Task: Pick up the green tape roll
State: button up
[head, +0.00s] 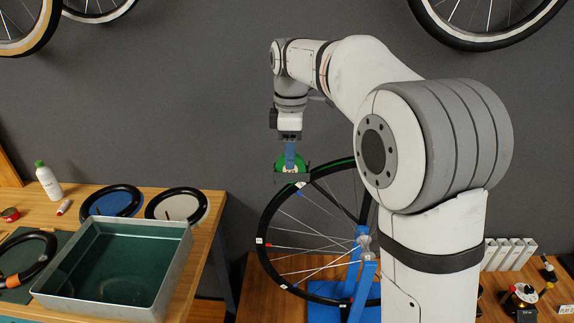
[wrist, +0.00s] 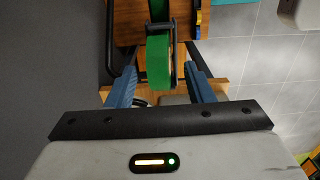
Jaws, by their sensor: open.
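The green tape roll (head: 282,163) shows just below my gripper (head: 290,158) in the head view, at the upper left of a wheel's rim. In the wrist view, the green tape roll (wrist: 158,62) is seen edge-on, with a dark bracket-like part around it. My gripper (wrist: 159,80) is open, with one blue finger on each side of the roll. Gaps show between the roll and both fingers. In the head view a blue finger covers part of the roll.
A black-rimmed wheel (head: 266,212) stands on a blue stand (head: 365,283) below my gripper. A metal tray (head: 178,234), a white bottle (head: 47,180) and round rings are on the wooden table at left. White upright pieces (head: 510,252) stand at right.

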jog(key=shift+f, duration=0.85)
jog(key=shift+c, duration=0.5)
jog(key=shift+r, duration=0.1)
grip_shut()
